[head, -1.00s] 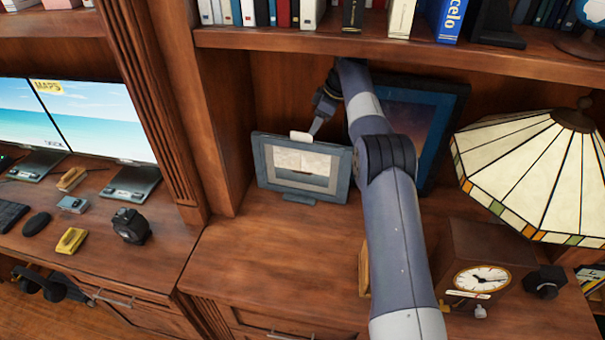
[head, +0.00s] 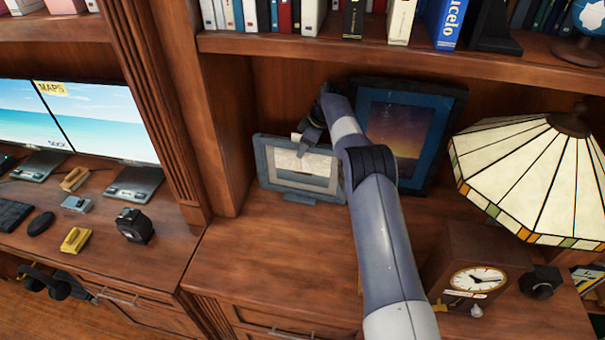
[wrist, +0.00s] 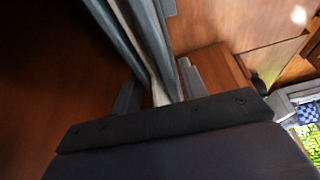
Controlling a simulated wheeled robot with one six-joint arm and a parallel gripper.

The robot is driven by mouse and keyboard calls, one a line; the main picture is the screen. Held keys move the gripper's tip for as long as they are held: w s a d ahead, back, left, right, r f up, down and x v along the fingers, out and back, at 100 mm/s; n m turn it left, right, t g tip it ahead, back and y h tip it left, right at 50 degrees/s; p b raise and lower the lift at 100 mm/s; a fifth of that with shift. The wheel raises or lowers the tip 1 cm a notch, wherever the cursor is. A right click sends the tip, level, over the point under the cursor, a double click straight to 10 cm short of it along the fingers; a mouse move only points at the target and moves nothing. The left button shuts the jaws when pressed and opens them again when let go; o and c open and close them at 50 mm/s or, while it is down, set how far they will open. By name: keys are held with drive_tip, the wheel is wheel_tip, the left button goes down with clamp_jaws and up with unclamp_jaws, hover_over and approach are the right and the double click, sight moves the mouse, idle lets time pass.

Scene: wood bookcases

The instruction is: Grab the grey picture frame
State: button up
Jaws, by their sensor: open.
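The grey picture frame (head: 262,163) stands upright on the wooden desk at the back of the bookcase alcove, with a pale picture inside. My gripper (head: 301,148) is at its top edge, reaching down from above. In the wrist view, the open jaws (wrist: 160,88) sit one on each side of the grey frame (wrist: 143,35), which runs between them. I cannot tell whether either finger touches it. A small pale patch shows at the frame's top edge beside the gripper. My arm covers the frame's right edge.
A larger dark blue picture frame (head: 432,130) leans behind my arm. A stained-glass lamp (head: 530,175) and a wooden clock (head: 470,262) stand to the right. A shelf of books (head: 440,60) hangs above. The desk in front of the grey frame (head: 270,245) is clear.

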drive_tip(key=shift+f, duration=0.2)
idle(0.3)
drive_tip(key=shift+c, duration=0.3)
clamp_jaws()
idle(0.9)
drive_tip(key=shift+r, duration=0.1)
